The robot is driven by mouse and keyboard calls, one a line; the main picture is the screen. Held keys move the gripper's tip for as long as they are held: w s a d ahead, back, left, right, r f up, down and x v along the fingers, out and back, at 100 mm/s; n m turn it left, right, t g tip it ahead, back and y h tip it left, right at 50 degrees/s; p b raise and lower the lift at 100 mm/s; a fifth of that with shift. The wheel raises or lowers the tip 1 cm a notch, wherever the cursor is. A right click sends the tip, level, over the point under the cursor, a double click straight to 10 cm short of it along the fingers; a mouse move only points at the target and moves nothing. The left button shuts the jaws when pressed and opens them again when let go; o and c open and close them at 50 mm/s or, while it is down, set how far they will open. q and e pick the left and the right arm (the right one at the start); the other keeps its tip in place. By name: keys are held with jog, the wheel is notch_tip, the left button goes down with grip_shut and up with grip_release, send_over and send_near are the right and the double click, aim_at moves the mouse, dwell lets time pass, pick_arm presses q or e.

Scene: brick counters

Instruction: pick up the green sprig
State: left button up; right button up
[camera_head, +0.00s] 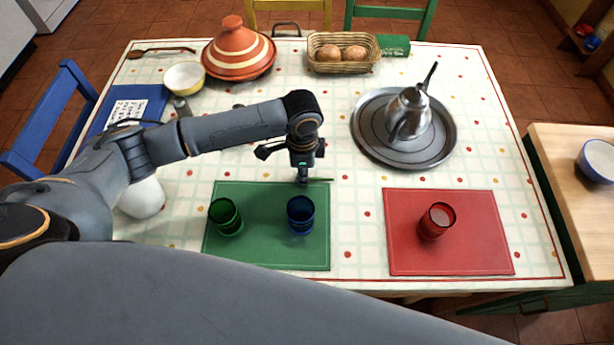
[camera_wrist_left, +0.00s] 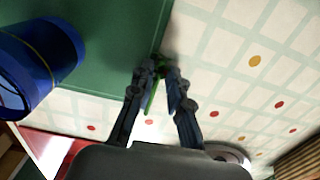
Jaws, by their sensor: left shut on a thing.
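The green sprig (camera_wrist_left: 152,98) is a thin green stem between the fingertips of my left gripper (camera_wrist_left: 160,75) in the left wrist view. In the head view my left gripper (camera_head: 303,180) points down at the back edge of the green mat (camera_head: 265,257), just behind the blue glass (camera_head: 301,214). A thin piece of the sprig (camera_head: 320,180) sticks out to the right of the fingertips. The gripper is shut on the sprig. I cannot tell whether the sprig touches the table. My right gripper is not in view.
A green glass (camera_head: 225,216) stands on the green mat. A red glass (camera_head: 436,221) stands on a red mat (camera_head: 490,255). A silver teapot (camera_head: 408,115) is on a round tray (camera_head: 372,145). A tagine (camera_head: 238,52), a bowl (camera_head: 184,78) and a bread basket (camera_head: 343,66) stand at the back.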

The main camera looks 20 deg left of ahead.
pick_arm(q)
jog(key=shift+s+a+f, duration=0.1)
jog(key=shift+r, duration=0.25)
jog(key=shift+w+r+b, duration=0.2)
jog(key=shift+r+b, duration=0.1)
jog(key=shift+r, duration=0.9)
jog(key=s+a+r, duration=0.7)
jog(key=s+r, duration=0.3)
jog(key=s, duration=0.3)
jog(key=w+d+r+n, duration=0.2)
jog(key=w+r+n, duration=0.2)
jog(key=n, duration=1)
jog(key=shift+w+r+n, duration=0.4)
jog(key=shift+r, duration=0.2)
jog(key=shift+d, duration=0.15)
